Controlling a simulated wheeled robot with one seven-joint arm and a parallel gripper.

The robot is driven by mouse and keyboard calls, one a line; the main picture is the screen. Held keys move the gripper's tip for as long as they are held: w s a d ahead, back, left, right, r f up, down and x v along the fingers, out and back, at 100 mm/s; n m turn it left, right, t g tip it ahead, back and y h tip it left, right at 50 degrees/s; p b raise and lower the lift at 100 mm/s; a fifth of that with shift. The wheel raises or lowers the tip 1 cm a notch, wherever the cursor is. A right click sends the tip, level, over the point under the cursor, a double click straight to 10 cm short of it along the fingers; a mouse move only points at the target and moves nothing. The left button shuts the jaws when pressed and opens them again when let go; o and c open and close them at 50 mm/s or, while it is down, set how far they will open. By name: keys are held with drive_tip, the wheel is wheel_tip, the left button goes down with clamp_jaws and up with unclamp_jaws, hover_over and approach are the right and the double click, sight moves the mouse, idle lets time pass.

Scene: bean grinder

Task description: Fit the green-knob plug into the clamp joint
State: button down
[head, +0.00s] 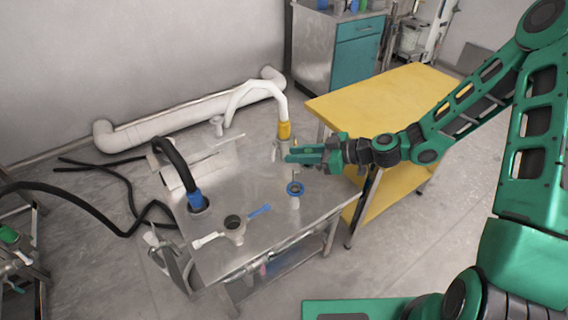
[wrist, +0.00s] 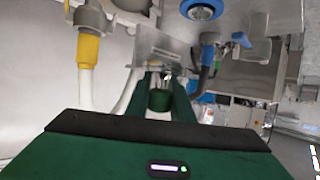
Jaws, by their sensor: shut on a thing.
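My gripper (head: 294,156) reaches in from the right over the metal table, just below a yellow collar. In the wrist view its green fingers (wrist: 161,80) are shut on the green-knob plug (wrist: 159,99). The green knob shows between the fingers, with a pale metallic part beyond it. In the head view the fingers and nearby pipe make the plug hard to pick out. What looks like the clamp joint (head: 233,223) is at the table's front left, with a dark round opening, a blue handle and a white handle. The plug is well apart from it.
A white hose with a yellow collar (head: 284,129) stands close behind my gripper. A blue-ringed pipe (head: 295,189) stands just in front. A black hose with a blue collar (head: 196,200) stands left on the metal table (head: 265,245). A yellow table (head: 385,103) is under my arm.

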drive_tip(key=s+a, duration=0.1)
drive_tip(key=s+a+n+g, duration=0.2)
drive_tip(key=a, duration=0.1)
drive_tip(key=shift+s+f+y, duration=0.15)
drive_tip(key=shift+f+y, duration=0.15)
drive_tip(key=shift+y, duration=0.1)
drive_tip(key=shift+d, duration=0.15)
drive_tip(key=shift+f, duration=2.85)
drive_tip(key=shift+f, duration=0.75)
drive_tip(key=c, duration=1.5)
unclamp_jaws()
drive_tip(key=shift+o, duration=0.2)
